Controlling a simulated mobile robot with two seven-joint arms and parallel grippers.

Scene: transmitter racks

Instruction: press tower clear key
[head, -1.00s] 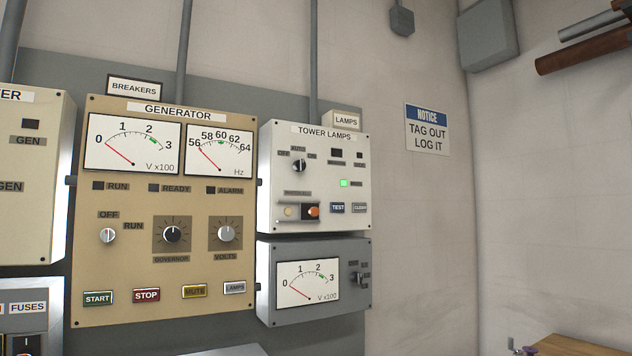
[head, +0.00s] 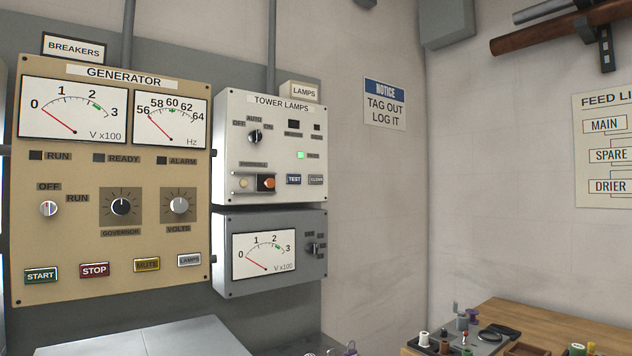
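The tower lamps panel (head: 285,190) is a pale box on the wall near the middle of the head view. Its clear key (head: 316,179) is a small grey key at the lower right of the panel, right of the blue test key (head: 293,179). A green lamp (head: 301,155) is lit above the keys. The rotary switch (head: 255,137) stands near the panel's upper left. Neither of my grippers shows in the head view.
The tan generator panel (head: 75,215) hangs left of the lamps panel. A grey meter box (head: 230,283) hangs below it. A wooden bench (head: 540,321) with small items stands at lower right. The wall around the notice sign (head: 385,102) is bare.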

